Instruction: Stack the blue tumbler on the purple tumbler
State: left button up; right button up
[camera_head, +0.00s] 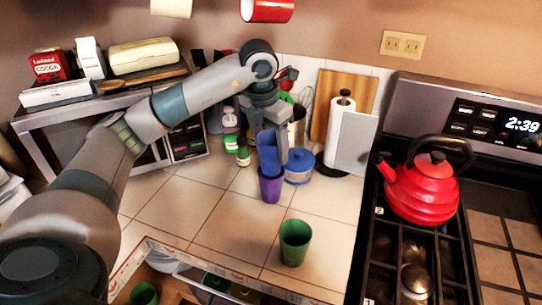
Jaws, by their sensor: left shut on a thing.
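My left gripper (268,135) points down over the tiled counter and is shut on the blue tumbler (267,152). The blue tumbler is upright, directly above the purple tumbler (271,187), which stands upright on the counter. The blue tumbler's lower end meets the purple tumbler's rim in the picture. I cannot tell whether it is inside the purple one or just above it. My right gripper is not in view.
A green tumbler (294,243) stands nearer the front edge. A blue round container (298,167) is close to the right of the tumblers, with a paper towel roll (340,130) behind. A red kettle (422,188) sits on the stove. The counter's front left is clear.

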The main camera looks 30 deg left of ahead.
aim_at(271, 162)
pick_arm(q)
jog(key=shift+f+p, duration=0.85)
jog(key=shift+f, duration=1.15)
jog(key=shift+f+b, duration=0.35)
jog(key=shift+s+f+b, duration=0.1)
jog(key=shift+f+b, duration=0.15)
jog(key=shift+b, duration=0.05)
jog(key=shift+d, duration=0.1)
